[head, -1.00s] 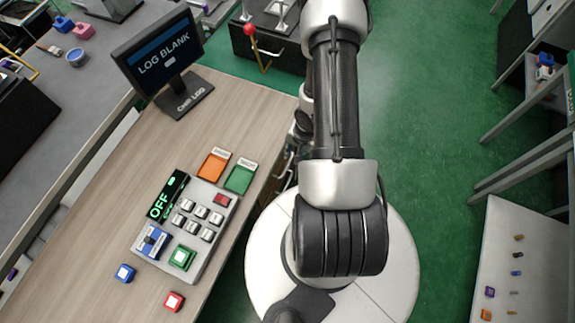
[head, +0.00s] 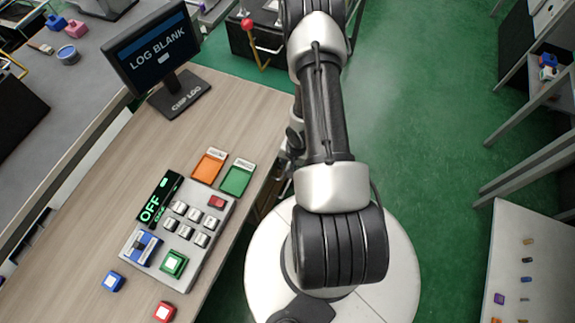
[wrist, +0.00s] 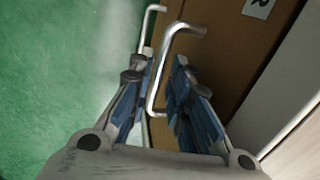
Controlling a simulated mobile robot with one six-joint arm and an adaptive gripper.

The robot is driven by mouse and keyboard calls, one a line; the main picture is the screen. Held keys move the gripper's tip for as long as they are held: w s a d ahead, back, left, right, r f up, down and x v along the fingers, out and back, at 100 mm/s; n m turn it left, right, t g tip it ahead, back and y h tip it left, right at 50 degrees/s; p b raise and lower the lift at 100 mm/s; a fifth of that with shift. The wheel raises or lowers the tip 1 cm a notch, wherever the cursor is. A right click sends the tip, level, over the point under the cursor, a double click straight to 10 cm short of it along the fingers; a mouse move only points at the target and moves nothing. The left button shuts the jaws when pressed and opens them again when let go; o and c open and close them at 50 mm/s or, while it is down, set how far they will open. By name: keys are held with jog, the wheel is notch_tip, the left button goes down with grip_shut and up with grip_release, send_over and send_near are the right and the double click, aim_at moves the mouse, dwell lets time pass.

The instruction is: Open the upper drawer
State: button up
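In the wrist view a brown drawer front (wrist: 228,60) carries a bent metal bar handle (wrist: 161,75). My gripper (wrist: 155,98) is open. Its blue-sided fingers stand on either side of the nearer handle's lower part, with visible room between. Whether a finger touches the bar cannot be told. In the head view the arm hides the gripper and handles.
A wooden desk (head: 235,110) holds a button panel (head: 190,228), orange tray (head: 209,166), green tray (head: 237,179) and monitor (head: 158,52). A black box with a red-knobbed lever (head: 248,25) stands beyond. Green floor (head: 430,110) is open to the right.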

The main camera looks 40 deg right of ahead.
grip_shut()
jog(key=shift+s, duration=0.1)
dwell(0.4)
